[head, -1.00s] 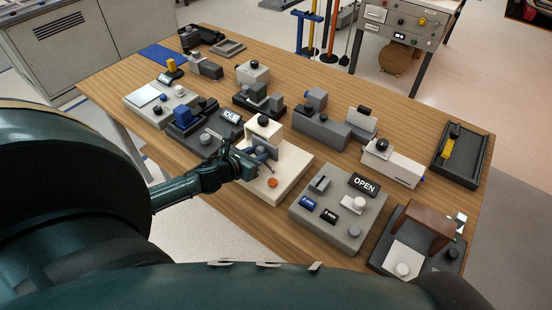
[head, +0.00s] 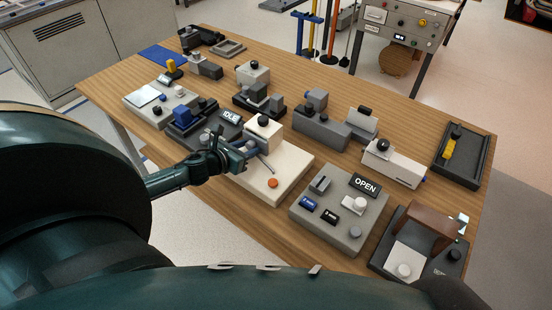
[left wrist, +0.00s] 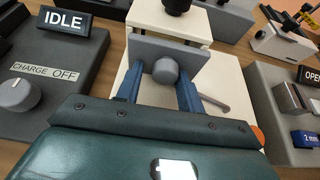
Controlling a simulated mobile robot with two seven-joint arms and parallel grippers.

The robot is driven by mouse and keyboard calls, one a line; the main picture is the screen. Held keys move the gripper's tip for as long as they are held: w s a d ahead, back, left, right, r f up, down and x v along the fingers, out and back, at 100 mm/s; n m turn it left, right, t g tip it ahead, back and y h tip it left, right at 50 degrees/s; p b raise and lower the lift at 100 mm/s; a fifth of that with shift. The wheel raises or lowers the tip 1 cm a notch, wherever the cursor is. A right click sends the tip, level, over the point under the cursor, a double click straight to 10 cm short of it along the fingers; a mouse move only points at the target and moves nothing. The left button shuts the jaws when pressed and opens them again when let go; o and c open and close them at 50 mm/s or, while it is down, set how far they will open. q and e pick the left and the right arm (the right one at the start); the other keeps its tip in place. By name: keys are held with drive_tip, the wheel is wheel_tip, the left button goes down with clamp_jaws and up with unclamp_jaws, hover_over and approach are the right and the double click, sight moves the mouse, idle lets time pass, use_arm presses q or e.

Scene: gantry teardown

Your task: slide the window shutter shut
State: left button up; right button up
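A white machine on a cream base (head: 282,188) stands near the table's front edge, with a black knob on top. A grey plate with a round grey knob (left wrist: 165,70) is on its front in the left wrist view; it looks like the window shutter. My left gripper (head: 240,157) is at this plate. In the left wrist view its blue fingers (left wrist: 158,88) are apart, one on each side of the grey knob, with a gap visible on the left. The fingers hide part of the plate. My right gripper is not in view.
A grey lever (left wrist: 212,98) and an orange button (head: 272,183) are on the same base. An IDLE unit (head: 207,128) stands close on the left and an OPEN unit (head: 338,211) on the right. Several other fixtures crowd the wooden table.

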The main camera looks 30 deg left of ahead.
use_arm(q)
drive_tip(key=shift+w+d+r, duration=0.1)
drive_tip(key=shift+w+r, duration=0.1)
drive_tip(key=shift+r, duration=0.25)
drive_tip(key=s, duration=0.7)
drive_tip(key=shift+s+a+f, duration=0.1)
drive_tip(key=shift+a+f, duration=0.25)
drive_tip(key=shift+a, duration=0.05)
